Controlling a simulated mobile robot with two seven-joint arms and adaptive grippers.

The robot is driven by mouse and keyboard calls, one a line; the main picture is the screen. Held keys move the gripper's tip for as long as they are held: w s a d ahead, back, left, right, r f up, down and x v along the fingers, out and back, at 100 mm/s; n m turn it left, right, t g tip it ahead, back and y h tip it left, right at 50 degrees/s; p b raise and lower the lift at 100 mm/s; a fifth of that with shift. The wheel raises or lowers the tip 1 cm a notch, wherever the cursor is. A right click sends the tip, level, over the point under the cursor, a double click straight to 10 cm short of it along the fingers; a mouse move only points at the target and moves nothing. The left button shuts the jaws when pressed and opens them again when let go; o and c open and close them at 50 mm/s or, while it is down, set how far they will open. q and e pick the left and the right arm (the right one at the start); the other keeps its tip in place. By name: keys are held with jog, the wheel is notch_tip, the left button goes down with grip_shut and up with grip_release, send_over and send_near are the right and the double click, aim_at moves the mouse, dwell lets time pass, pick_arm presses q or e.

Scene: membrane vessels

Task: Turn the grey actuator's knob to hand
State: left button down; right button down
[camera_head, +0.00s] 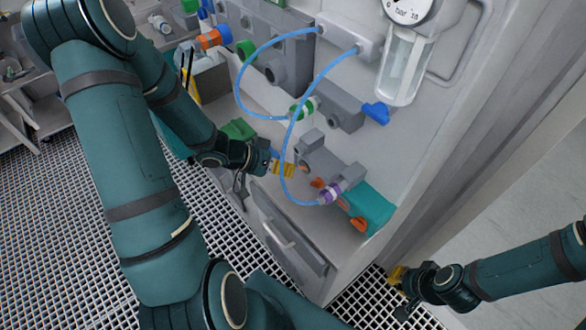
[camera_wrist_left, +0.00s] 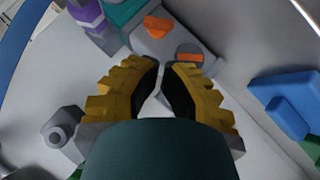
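The grey actuator (camera_head: 324,164) is a grey block on the panel, with small orange parts (camera_head: 317,183) on it. In the left wrist view it lies just beyond my fingertips, showing an orange pointed knob (camera_wrist_left: 157,27) and a flat orange strip (camera_wrist_left: 189,57) in a dark frame. My left gripper (camera_head: 285,168) is just left of the actuator. In the wrist view its yellow, dark-padded fingers (camera_wrist_left: 162,76) are a little apart with nothing between them, short of the knob. My right gripper (camera_head: 397,276) is low at right, away from the panel; its fingers are too small to judge.
A purple-ringed fitting (camera_head: 331,192) with a blue hose (camera_head: 288,148) sits close by the actuator. A teal actuator (camera_head: 376,203) with orange parts is just beyond. A drawer (camera_head: 290,241) is below.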

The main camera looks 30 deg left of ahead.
aim_at(317, 177)
pick_arm(q)
jog(key=b+x, duration=0.2)
jog(key=x, duration=0.5)
jog(key=shift+f+b, duration=0.15)
jog(key=shift+b, duration=0.25)
jog(key=shift+w+d+f, duration=0.25)
jog(key=shift+w+d, duration=0.05)
